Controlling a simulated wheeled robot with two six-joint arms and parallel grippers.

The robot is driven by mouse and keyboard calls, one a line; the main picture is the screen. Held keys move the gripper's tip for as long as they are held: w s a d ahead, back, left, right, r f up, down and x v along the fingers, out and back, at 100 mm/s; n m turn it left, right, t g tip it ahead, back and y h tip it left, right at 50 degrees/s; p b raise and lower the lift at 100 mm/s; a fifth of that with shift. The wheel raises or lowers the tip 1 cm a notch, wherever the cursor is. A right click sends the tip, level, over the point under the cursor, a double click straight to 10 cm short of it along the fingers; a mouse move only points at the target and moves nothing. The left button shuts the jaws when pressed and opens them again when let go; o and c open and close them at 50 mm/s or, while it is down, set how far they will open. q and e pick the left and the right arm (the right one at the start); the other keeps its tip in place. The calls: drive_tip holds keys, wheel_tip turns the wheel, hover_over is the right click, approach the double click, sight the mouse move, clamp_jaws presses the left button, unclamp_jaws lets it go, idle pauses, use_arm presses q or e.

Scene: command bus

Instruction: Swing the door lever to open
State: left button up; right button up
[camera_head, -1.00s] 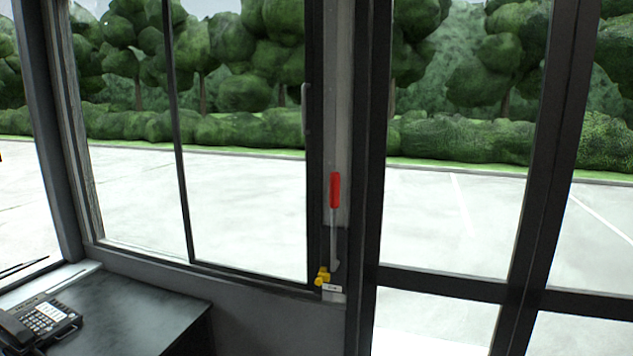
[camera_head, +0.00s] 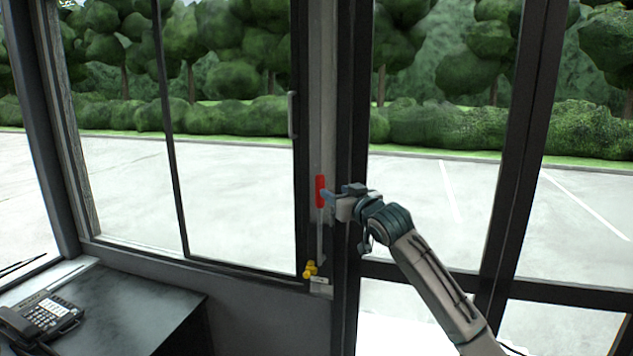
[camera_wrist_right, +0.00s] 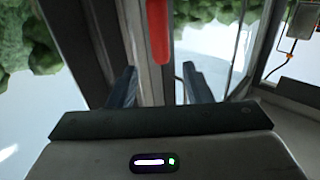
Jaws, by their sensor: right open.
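The door lever has a red handle (camera_head: 320,190) on a thin grey rod (camera_head: 320,232) and stands upright on the post between the side window and the door. A yellow fitting (camera_head: 310,269) sits at its lower end. My right gripper (camera_head: 328,194) is at the red handle in the head view, with its arm coming from the lower right. In the right wrist view the gripper (camera_wrist_right: 158,80) is open, and the red handle (camera_wrist_right: 158,30) shows ahead, between the lines of the two fingers. I cannot tell whether they touch. My left gripper is not in view.
The glazed door (camera_head: 440,274) with dark frames is on the right. A dark desk (camera_head: 135,300) with a telephone (camera_head: 42,315) stands at the lower left. The side window has a small grey handle (camera_head: 292,115) above the lever.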

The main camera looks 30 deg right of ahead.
sight(322, 184)
drive_tip(key=w+p, duration=0.1)
drive_tip(key=w, duration=0.1)
drive_tip(key=w+p, duration=0.1)
drive_tip(key=w, duration=0.2)
drive_tip(key=w+p, duration=0.1)
drive_tip(key=w, duration=0.2)
drive_tip(key=shift+w+d+r+p, duration=0.1)
drive_tip(key=shift+w+d+p, duration=0.15)
drive_tip(key=shift+d+p, duration=0.1)
drive_tip(key=shift+w, duration=0.45)
clamp_jaws()
